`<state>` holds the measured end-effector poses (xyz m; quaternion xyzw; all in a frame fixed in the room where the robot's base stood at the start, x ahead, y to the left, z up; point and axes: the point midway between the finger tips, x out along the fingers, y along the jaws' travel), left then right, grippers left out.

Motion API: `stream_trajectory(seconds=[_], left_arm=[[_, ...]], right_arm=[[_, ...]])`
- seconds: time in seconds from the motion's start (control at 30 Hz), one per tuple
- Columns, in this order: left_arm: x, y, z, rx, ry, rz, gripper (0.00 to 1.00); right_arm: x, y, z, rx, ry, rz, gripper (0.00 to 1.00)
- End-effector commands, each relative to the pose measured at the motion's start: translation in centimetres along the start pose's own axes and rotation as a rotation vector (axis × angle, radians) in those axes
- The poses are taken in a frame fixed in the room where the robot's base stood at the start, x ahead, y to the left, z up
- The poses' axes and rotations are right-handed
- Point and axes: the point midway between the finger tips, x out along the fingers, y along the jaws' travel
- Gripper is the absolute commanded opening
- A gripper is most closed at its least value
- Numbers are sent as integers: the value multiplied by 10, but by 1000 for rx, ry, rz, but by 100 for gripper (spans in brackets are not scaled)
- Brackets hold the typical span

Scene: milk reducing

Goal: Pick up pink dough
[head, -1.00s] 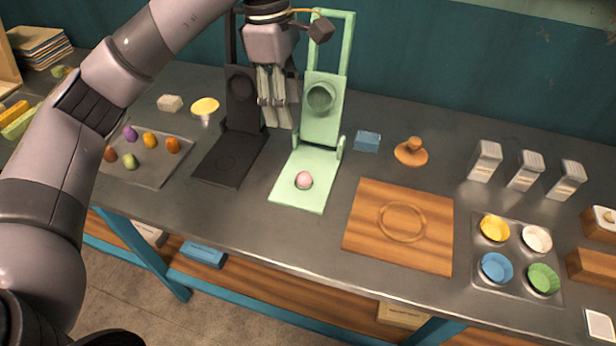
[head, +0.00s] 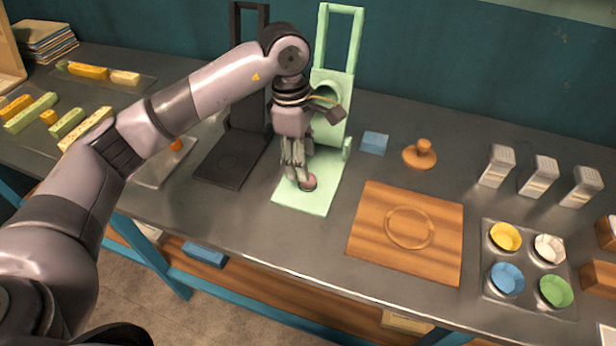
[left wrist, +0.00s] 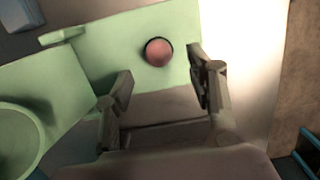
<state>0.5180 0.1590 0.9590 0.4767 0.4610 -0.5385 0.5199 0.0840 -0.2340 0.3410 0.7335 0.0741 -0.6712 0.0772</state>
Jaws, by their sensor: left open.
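The pink dough (head: 309,182) is a small ball on the base plate of the light green press (head: 318,205). In the left wrist view the dough (left wrist: 159,52) sits in a dark round recess of the green plate (left wrist: 105,45), ahead of the fingertips. My left gripper (head: 299,180) is low over the plate, pointing down, and hides part of the dough. In the left wrist view my left gripper (left wrist: 160,85) is open, its fingers apart with nothing between them. I do not see my right gripper.
A dark press (head: 225,165) stands just left of the green one. A wooden board (head: 360,245) lies to the right, with a blue block (head: 374,143) and a wooden stamp (head: 420,155) behind. The upright lid of the green press (head: 335,95) is close behind my gripper.

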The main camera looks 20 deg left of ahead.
Motion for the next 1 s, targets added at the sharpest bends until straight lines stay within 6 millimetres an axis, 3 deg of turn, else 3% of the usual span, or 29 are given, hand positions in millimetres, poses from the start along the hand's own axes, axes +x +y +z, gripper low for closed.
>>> stream_trajectory(seconds=[0.17, 0.4, 0.7, 1.0], left_arm=[[14, 0, 1, 0, 0, -4, 51], [48, 1, 2, 0, 0, -2, 51], [54, 2, 2, 0, 0, 1, 51], [54, 2, 2, 0, 0, 1, 31]], right_arm=[[-7, 1, -1, -1, 1, 1, 40], [-16, 3, -3, -2, 2, 3, 40], [-15, 3, -3, -2, 3, 4, 40], [-15, 3, -4, -2, 3, 4, 40]])
